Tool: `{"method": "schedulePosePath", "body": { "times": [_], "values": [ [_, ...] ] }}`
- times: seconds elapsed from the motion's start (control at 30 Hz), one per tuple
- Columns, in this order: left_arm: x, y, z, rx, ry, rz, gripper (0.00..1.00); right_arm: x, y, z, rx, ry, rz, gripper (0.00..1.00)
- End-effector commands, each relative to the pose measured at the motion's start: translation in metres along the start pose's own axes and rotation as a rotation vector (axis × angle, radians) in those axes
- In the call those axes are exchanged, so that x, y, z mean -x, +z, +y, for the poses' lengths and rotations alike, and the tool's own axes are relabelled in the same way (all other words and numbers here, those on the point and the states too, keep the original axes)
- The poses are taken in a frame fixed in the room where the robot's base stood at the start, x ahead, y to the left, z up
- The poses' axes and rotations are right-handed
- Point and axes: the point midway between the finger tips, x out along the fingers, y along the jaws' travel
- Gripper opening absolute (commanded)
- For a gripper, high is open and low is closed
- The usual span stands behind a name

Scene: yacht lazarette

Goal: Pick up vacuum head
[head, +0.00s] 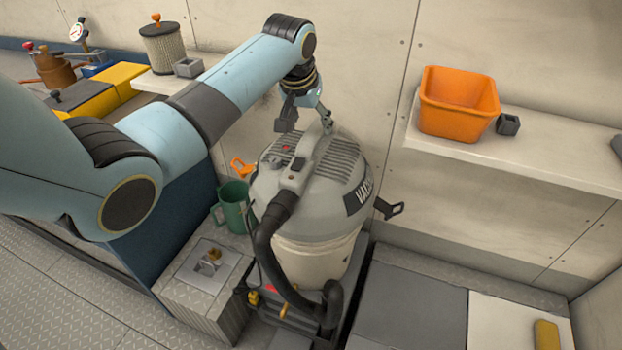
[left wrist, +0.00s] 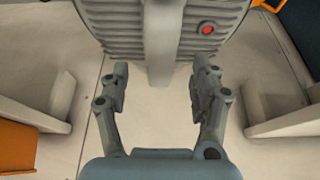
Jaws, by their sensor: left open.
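The vacuum head (head: 300,160) is a grey domed lid with ridged vents, a raised central handle and a dark label, on the cream drum of the vacuum (head: 320,258). My left gripper (head: 306,120) is open above its rear side, fingers pointing down. In the left wrist view the vacuum head (left wrist: 120,22) fills the top, with a red button at its right. The handle (left wrist: 163,40) lies roughly in line with the gap between the fingers of my left gripper (left wrist: 158,88), ahead of them. Nothing is between the fingertips. My right gripper is not in view.
A green mug (head: 233,206) stands close left. An orange bin (head: 455,104) sits on the right shelf (head: 560,150). The wall is close behind.

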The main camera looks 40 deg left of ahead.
Motion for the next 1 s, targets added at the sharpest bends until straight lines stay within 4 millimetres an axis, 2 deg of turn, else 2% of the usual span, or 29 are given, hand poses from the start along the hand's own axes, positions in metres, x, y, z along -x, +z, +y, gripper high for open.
{"method": "schedulePosePath", "body": {
  "times": [0.13,0.4,0.7,1.0],
  "values": [
    [-0.013,0.003,0.0,-0.001,0.0,-0.002,0.63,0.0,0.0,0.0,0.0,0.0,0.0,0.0],
    [-0.052,0.008,-0.001,0.0,0.0,-0.001,0.63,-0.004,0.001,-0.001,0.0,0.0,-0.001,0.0],
    [-0.055,0.008,-0.001,-0.001,0.0,0.0,0.62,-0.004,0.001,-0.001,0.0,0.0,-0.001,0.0],
    [-0.055,0.008,-0.001,-0.001,0.0,0.0,0.23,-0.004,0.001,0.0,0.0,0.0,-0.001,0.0]
  ]
}}
